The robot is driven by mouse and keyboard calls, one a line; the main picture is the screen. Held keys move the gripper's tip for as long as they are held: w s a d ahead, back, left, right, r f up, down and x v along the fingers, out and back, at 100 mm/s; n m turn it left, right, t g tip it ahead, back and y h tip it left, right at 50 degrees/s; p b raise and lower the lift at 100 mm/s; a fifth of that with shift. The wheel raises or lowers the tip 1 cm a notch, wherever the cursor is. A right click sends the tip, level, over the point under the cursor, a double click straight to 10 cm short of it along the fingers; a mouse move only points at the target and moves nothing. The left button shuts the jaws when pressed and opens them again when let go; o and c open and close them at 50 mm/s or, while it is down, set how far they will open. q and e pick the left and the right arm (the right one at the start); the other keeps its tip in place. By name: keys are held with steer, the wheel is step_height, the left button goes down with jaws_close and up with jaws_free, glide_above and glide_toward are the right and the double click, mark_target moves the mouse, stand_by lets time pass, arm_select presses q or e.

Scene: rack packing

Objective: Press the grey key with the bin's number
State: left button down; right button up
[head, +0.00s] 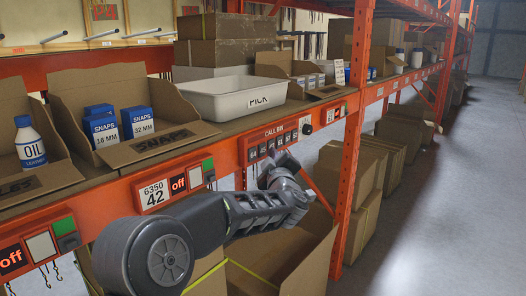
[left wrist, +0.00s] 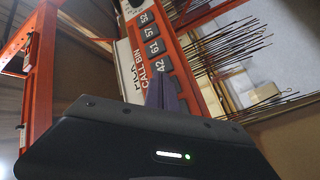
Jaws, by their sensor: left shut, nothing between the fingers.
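The call panel (head: 275,143), labelled CALL BIN, is on the orange shelf beam and has a row of small grey keys. It also shows in the left wrist view (left wrist: 138,62), where keys 52 (left wrist: 144,17), 51 (left wrist: 149,31), 61 (left wrist: 153,47) and 42 (left wrist: 160,68) are readable. A bin label (head: 154,195) on the beam reads 6350 over 42. My left gripper (head: 273,166) is in front of the panel, shut and empty. Its fingertips show in the left wrist view (left wrist: 161,80) right by key 42; I cannot tell whether they touch it. My right gripper is not in view.
A white PICK tray (head: 232,97) stands on the shelf above the panel. A SNAPS carton (head: 150,148) and an OIL bottle (head: 30,145) are to the left. An orange upright (head: 352,150) is right of the panel. Open cartons (head: 300,245) lie below.

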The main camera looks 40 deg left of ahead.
arm_select(q)
steer(key=shift+a, duration=0.25)
steer(key=shift+a, duration=0.2)
steer(key=shift+a, duration=0.45)
stand_by(0.6)
steer(key=shift+d, duration=0.85)
steer(key=shift+d, duration=0.1)
steer(key=shift+d, duration=2.45)
